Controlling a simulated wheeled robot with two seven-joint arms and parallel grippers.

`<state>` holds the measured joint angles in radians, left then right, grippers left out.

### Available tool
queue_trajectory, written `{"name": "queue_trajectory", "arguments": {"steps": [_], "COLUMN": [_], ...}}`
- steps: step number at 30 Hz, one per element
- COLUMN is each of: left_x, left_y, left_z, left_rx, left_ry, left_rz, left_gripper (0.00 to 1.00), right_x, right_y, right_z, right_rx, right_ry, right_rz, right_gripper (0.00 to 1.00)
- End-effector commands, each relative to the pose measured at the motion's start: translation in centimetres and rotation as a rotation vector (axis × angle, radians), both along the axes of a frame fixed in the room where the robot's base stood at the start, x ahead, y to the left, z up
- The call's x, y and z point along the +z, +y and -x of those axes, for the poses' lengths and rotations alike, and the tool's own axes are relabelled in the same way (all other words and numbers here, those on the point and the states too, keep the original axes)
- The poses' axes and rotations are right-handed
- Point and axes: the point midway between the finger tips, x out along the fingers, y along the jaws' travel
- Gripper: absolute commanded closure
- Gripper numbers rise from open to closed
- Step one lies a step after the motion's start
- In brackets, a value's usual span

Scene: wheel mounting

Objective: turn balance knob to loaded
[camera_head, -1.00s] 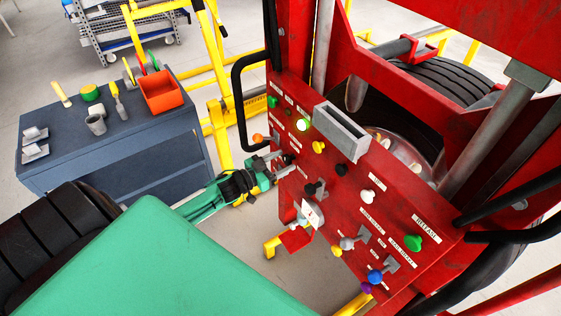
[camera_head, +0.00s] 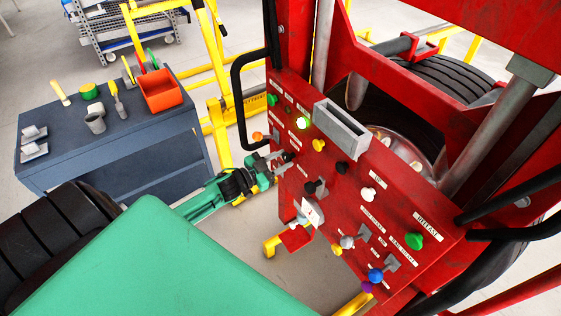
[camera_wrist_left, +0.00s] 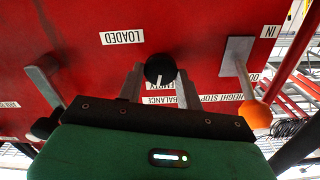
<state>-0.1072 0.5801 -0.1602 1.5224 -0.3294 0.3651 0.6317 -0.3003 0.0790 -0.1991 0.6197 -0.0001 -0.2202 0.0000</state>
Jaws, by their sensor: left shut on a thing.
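The balance knob is a small black ball (camera_wrist_left: 160,69) between the two fingers of my left gripper (camera_wrist_left: 158,84) in the left wrist view. The fingers are shut on it. It covers part of the EMPTY label (camera_wrist_left: 160,86), and the BALANCE label shows just beyond my gripper's edge. The LOADED label (camera_wrist_left: 122,38) is to the left of the knob, upside down in this view. In the head view my left gripper (camera_head: 280,161) reaches the left edge of the red panel (camera_head: 330,205), at the black knob (camera_head: 288,157). My right gripper is not in view.
An orange knob (camera_wrist_left: 254,114) on a lever sits right of my gripper in the left wrist view, and another dark knob (camera_wrist_left: 44,128) sits left. The panel carries several other coloured knobs. A black handle (camera_head: 238,100) curves beside the panel. A blue cart (camera_head: 110,150) stands left.

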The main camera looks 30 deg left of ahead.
Motion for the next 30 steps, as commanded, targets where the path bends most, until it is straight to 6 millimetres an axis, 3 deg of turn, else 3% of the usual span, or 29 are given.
{"name": "queue_trajectory", "arguments": {"steps": [30], "left_x": [-0.5], "left_y": [-0.3], "left_z": [0.1], "left_rx": [-0.001], "left_ry": [-0.368], "left_rz": [-0.888], "left_gripper": [0.87], "right_x": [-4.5], "right_y": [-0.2], "right_z": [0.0], "right_rx": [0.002], "right_ry": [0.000], "right_rz": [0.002], "right_gripper": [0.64]}}
